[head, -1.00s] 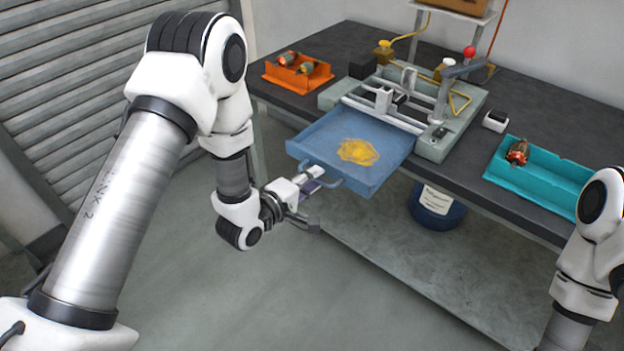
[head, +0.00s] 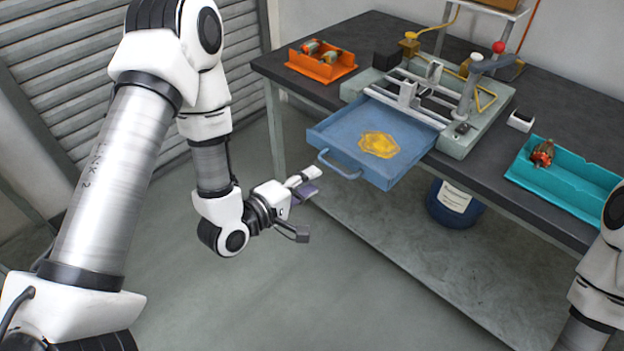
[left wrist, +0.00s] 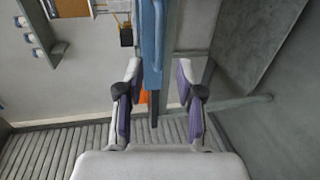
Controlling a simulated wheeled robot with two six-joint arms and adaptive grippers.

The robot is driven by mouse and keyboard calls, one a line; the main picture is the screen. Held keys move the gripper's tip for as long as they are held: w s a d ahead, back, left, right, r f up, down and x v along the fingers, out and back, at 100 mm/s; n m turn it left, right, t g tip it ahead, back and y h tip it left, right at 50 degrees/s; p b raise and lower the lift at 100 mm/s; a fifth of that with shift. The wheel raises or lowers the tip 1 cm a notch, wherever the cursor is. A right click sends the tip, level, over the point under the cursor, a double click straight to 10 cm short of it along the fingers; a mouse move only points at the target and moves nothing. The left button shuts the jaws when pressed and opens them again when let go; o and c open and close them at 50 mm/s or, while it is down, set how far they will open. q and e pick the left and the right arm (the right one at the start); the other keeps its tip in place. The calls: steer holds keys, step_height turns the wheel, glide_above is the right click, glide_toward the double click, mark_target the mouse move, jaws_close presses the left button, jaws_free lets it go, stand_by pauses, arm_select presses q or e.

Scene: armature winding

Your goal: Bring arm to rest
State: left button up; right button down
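My left gripper (head: 306,205) is open and empty, in front of and to the left of the blue drawer (head: 345,135), apart from its handle (head: 338,165). In the left wrist view its two fingers (left wrist: 158,100) are spread, with the drawer's blue edge (left wrist: 152,40) beyond them. The drawer is pulled out from under the winding machine (head: 462,143) and holds a yellow patch of wire (head: 379,145). My right arm shows only in part at the right edge, and its gripper is out of the picture.
An orange bin (head: 322,68) with wound armatures stands at the table's back left. A teal tray (head: 575,185) holding one armature (head: 542,153) is on the right. A blue bucket (head: 455,207) stands below the table (head: 440,262). The floor left of the table is clear.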

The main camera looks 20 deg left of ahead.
arm_select(q)
steer(key=s+f+m+g+y, duration=0.25)
steer(key=s+f+g, duration=0.25)
steer(key=s+f, duration=0.45)
steer(key=s+f+m+g+y, duration=0.1)
steer(key=s+f+m+g, duration=0.5)
steer(key=f, duration=0.6)
steer(key=s+a+f+m+g+y, duration=0.2)
steer(key=s+m, duration=0.3)
steer(key=s, duration=0.5)
steer(key=shift+a+g, duration=0.8)
steer(key=shift+a, duration=0.05)
